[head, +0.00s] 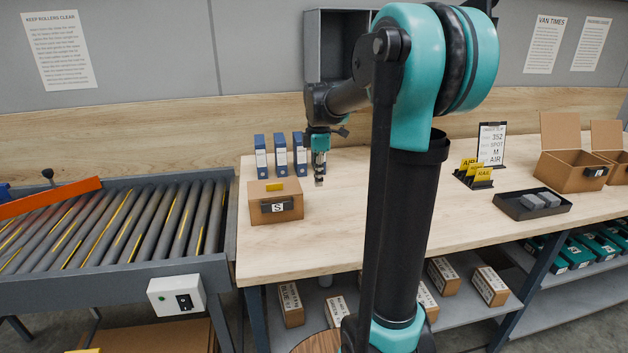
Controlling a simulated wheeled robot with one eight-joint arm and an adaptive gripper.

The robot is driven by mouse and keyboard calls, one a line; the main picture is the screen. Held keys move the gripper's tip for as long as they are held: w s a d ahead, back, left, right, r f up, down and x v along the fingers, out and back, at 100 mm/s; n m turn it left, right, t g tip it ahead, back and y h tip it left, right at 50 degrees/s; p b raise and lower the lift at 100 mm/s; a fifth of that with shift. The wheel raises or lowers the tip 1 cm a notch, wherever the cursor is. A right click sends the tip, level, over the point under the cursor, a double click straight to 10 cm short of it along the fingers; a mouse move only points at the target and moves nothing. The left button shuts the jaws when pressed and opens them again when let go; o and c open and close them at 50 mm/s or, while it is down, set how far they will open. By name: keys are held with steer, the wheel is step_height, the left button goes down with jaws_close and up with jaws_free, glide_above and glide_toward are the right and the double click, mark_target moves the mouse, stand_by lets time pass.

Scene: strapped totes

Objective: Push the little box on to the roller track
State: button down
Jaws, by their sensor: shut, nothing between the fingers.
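The little box (275,205) is a closed brown carton with a dark band, a white "S" label and a yellow tag on top. It sits at the left end of the wooden bench, a short way from the roller track. The roller track (140,228) is at the left, with grey rollers and some yellow marks. My gripper (319,183) is shut and empty, pointing down just right of the box. A gap shows between them in the picture; the depth between them is hard to judge. My arm covers the middle of the bench.
Blue binders (280,152) stand behind the box. An orange bar (50,199) crosses the track's left part. A white switch box (177,295) is on the track's front. At the right are yellow cards (474,172), a black tray (533,203) and open cartons (568,170).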

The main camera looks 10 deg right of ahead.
mark_target(306, 211)
step_height(306, 211, down, 8)
steer(key=shift+f, duration=0.1)
steer(key=a, duration=0.2)
steer(key=shift+a+r, duration=0.2)
steer(key=shift+a, duration=0.8)
steer(key=shift+w, duration=0.1)
steer(key=a, duration=3.3)
steer(key=shift+w+a, duration=0.25)
steer(key=shift+w, duration=0.15)
